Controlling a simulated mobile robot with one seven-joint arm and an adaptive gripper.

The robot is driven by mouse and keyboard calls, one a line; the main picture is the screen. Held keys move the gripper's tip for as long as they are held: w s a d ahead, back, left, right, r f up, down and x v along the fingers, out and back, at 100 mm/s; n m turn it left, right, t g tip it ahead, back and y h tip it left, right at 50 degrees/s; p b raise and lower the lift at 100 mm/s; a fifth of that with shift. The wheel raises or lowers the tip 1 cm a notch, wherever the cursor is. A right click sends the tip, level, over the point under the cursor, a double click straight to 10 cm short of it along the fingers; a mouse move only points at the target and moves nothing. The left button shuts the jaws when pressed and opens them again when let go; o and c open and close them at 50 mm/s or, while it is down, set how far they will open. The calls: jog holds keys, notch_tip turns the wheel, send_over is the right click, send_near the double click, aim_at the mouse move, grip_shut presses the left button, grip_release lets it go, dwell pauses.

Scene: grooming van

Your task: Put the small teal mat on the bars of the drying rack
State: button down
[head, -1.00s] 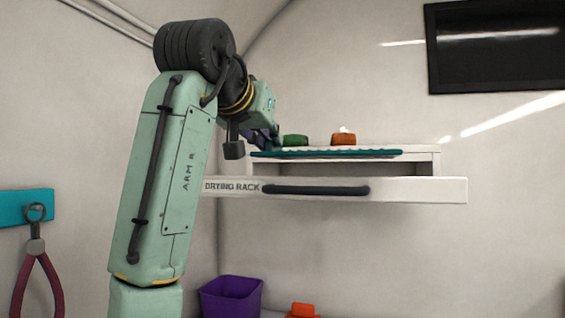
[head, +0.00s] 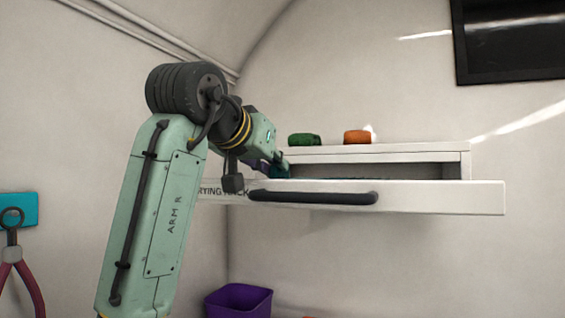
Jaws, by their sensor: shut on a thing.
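The drying rack (head: 440,197) is a white pull-out unit on the wall, open towards me, with a dark handle on its labelled front. Its bars are hidden behind that front. The small teal mat (head: 345,178) shows only as a thin strip just above the front's top edge, inside the rack opening. Whether it touches the bars cannot be seen. My gripper (head: 280,168) is at the rack's left end, shut on the mat's left end; its fingertips are partly hidden.
A green item (head: 304,139) and an orange item (head: 357,137) sit on top of the rack housing. A purple bin (head: 239,300) stands below. Red-handled pliers (head: 14,262) hang at the left by a teal holder (head: 20,211). A dark screen (head: 510,42) is at upper right.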

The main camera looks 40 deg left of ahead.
jog(key=shift+s+a, duration=0.15)
jog(key=shift+a, duration=0.05)
jog(key=shift+f, duration=0.2)
jog(key=c, duration=1.6)
grip_release()
jog(key=shift+r, duration=0.1)
jog(key=shift+r, duration=0.25)
jog(key=shift+s+d, duration=0.1)
jog(key=shift+s, duration=0.2)
jog(key=b+v, duration=0.3)
jog(key=v, duration=0.8)
jog(key=shift+s, duration=0.15)
